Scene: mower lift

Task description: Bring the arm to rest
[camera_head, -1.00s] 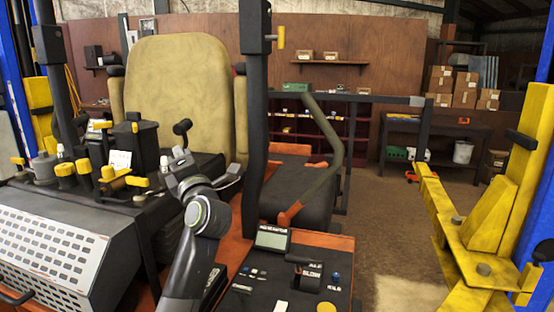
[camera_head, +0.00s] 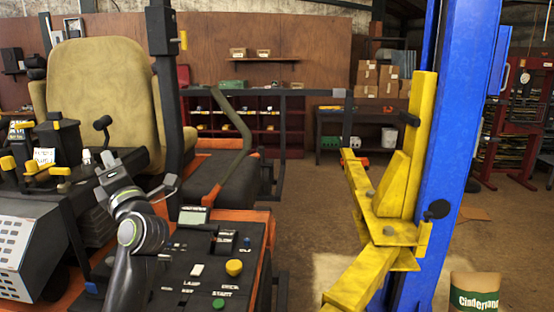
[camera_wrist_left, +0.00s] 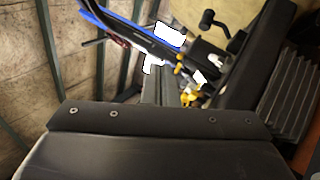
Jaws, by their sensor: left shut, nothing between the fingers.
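My left arm rises from the bottom of the head view, in front of the mower's controls. Its dark gripper (camera_head: 108,160) points up and away, near the black levers and below the tan seat (camera_head: 102,95). It is shut and empty, though its fingertips are small and hard to make out against the dark parts behind. In the left wrist view, a dark plate with screws fills the lower part, and the fingertips are not clear. My right gripper is in neither view.
The control panel (camera_head: 205,265) with a yellow button lies right of my arm. A black post (camera_head: 165,90) stands behind it. A yellow lift arm (camera_head: 385,220) on a blue column (camera_head: 455,130) stands right. Brown floor (camera_head: 310,230) is open between. A sack (camera_head: 474,293) sits lower right.

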